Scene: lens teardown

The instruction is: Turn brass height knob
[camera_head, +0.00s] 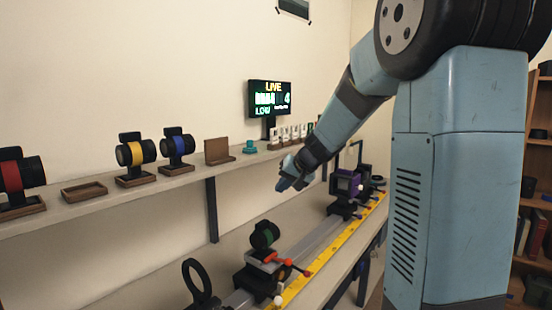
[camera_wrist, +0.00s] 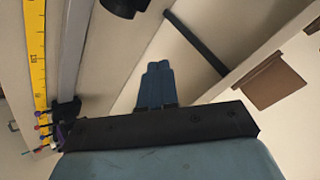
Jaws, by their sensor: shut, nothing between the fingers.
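My gripper (camera_head: 284,184) is shut and empty, in the air above the bench between two carriages on a rail. Its two blue fingers (camera_wrist: 156,68) lie together in the wrist view. The nearer carriage (camera_head: 258,282) bears a dark lens with a green band (camera_head: 264,236) and has red, orange and white knobs. The farther carriage (camera_head: 343,208) bears a purple block (camera_head: 345,183). Small coloured knobs (camera_wrist: 40,127) show at the left edge of the wrist view. I cannot pick out a brass height knob in either view. My gripper touches no knob.
A yellow ruler (camera_head: 340,247) runs beside the rail. A shelf (camera_head: 100,212) along the wall holds banded lenses, a wooden tray (camera_head: 84,192) and a brown stand (camera_head: 217,151). A black ring (camera_head: 196,283) stands at the front.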

